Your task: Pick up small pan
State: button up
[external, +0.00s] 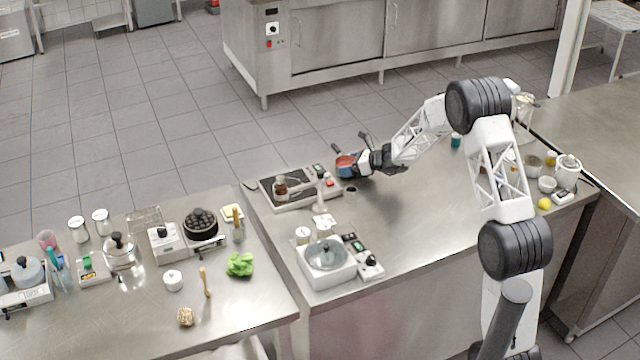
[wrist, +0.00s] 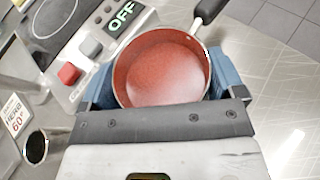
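The small pan (wrist: 162,72) has a red-orange inside, a thin metal rim and a black handle. In the wrist view the handle points to the upper right. In the external view the pan (external: 345,160) is at the right end of the flat hob, with my gripper (external: 360,164) at its right side. My gripper (wrist: 165,80) has its blue fingers spread wide, one on each side of the pan. The pan hides part of the fingers, so I cannot tell whether they press on it. Whether the pan touches the counter is also unclear.
A dark-mouthed cup (wrist: 36,147) stands near my gripper. A scale-like unit with a lidded pan (external: 326,254) is nearer the front. The counter to the right is mostly clear.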

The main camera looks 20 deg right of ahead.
jog(key=shift+c, duration=0.2)
notch_tip(320, 180, up, 10)
dwell(0.8)
